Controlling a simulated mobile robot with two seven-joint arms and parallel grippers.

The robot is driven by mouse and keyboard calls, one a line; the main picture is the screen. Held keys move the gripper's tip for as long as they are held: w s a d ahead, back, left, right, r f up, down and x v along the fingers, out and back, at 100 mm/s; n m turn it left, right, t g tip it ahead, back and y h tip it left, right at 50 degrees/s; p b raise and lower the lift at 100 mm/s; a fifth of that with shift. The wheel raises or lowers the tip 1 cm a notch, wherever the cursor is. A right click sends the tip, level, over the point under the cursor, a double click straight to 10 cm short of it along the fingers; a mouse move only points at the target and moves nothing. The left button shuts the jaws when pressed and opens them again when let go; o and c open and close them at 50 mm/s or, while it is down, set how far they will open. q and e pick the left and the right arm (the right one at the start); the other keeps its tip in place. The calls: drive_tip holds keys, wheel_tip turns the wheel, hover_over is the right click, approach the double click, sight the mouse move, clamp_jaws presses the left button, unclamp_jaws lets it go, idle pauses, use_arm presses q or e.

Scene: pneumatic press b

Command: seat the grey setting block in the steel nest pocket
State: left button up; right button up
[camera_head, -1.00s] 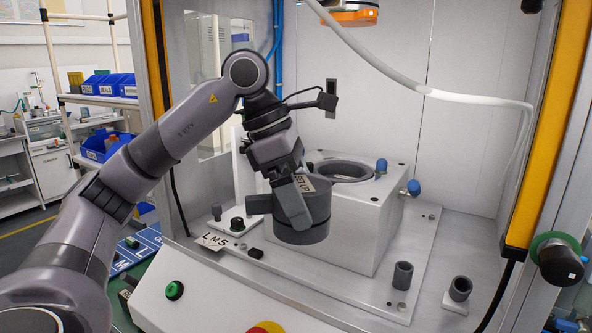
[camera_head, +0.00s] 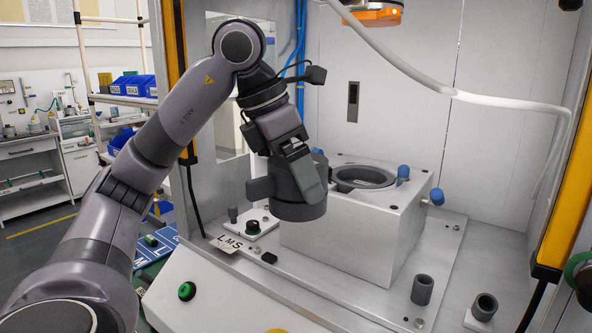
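The grey setting block (camera_head: 298,208) is a dark grey cylinder with a side lug pointing left. My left gripper (camera_head: 308,185) is shut on it and holds it upright, in front of and left of the nest, at about the height of the nest's top. The steel nest (camera_head: 350,238) is a light metal box. Its round pocket (camera_head: 364,177) opens upward in the top face and looks empty; the near left part of its rim is partly hidden behind the block and gripper. My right gripper is not in view.
A white hose (camera_head: 440,88) crosses above. An orange-ringed unit (camera_head: 379,17) hangs overhead. Yellow posts (camera_head: 566,150) flank the opening.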

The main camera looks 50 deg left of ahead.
use_arm(q)
drive_tip(key=w, duration=0.1)
drive_tip(key=w+a+p, duration=0.1)
drive_tip(key=w, duration=0.1)
drive_tip(key=shift+w+r+p, duration=0.1)
drive_tip(key=shift+p, duration=0.2)
drive_tip(key=shift+w+a+f+p, duration=0.2)
drive_tip(key=shift+w+a+p, duration=1)
drive_tip(key=shift+w, duration=2.05)
drive_tip(key=shift+w+a+f+p, duration=0.25)
drive_tip(key=shift+w+a+p, duration=0.85)
drive_tip(key=shift+w, duration=2.15)
drive_tip(key=shift+w+a+f+p, duration=0.2)
drive_tip(key=shift+w+a+p, duration=1)
drive_tip(key=shift+w, duration=2.05)
drive_tip(key=shift+d+p, duration=0.35)
drive_tip(key=shift+d, duration=0.05)
drive_tip(key=shift+f+b, duration=0.55)
drive_tip(key=shift+f, duration=1.2)
drive_tip(key=o, duration=1)
drive_tip(key=v, duration=0.7)
drive_tip(key=shift+s+r, duration=0.1)
